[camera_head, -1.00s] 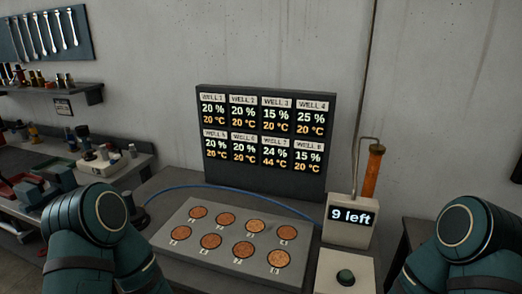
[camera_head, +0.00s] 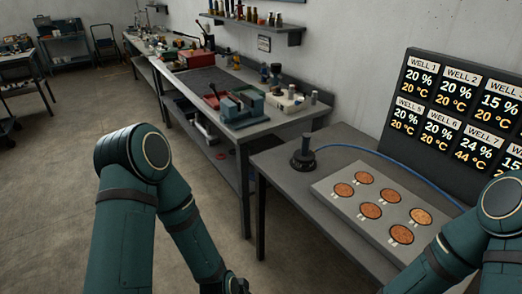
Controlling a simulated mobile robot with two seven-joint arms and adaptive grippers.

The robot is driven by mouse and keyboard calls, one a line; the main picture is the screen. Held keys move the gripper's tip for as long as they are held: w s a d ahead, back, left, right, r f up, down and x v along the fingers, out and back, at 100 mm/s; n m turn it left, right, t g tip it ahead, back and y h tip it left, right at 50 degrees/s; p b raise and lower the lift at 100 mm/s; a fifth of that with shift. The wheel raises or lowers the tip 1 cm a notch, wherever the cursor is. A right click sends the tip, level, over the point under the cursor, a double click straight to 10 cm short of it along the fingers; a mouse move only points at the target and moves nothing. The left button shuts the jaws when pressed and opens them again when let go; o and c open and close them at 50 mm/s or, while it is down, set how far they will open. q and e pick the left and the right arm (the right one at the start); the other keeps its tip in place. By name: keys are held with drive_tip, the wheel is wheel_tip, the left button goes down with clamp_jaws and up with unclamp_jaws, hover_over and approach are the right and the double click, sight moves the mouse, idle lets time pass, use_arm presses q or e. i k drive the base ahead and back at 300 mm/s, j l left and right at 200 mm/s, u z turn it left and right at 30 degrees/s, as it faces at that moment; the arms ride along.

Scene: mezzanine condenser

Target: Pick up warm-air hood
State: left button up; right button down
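The warm-air hood (camera_head: 303,158) is a dark, round-based piece with an upright handle. It stands on the grey table (camera_head: 275,166), near its back left corner, and a blue hose (camera_head: 385,158) runs from it to the right. A grey plate with brown round wells (camera_head: 335,203) lies just in front and to the right of the hood. My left arm reaches down at the picture's lower left, and my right arm covers part of the plate at the right.
A dark display panel (camera_head: 398,103) with well readings stands behind the plate. A long workbench (camera_head: 250,127) with a blue vise (camera_head: 243,108) and red boxes runs along the wall at the left. The floor (camera_head: 50,190) at the left is open.

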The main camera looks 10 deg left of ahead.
sight(303, 158)
drive_tip(key=i+j+z, duration=0.1)
drive_tip(key=z, duration=1.4)
drive_tip(key=j+z, duration=0.45)
drive_tip(key=k+j+z, duration=0.1)
drive_tip(key=j+z, duration=0.4)
drive_tip(key=k+j+z, duration=0.25)
drive_tip(key=j, duration=0.15)
drive_tip(key=k+j+z, duration=0.1)
drive_tip(key=j+z, duration=0.2)
drive_tip(key=k+j+z, duration=0.1)
drive_tip(key=k+j, duration=0.15)
drive_tip(key=j, duration=0.2)
drive_tip(key=k+j, duration=0.3)
drive_tip(key=j+z, duration=0.05)
drive_tip(key=j, duration=0.05)
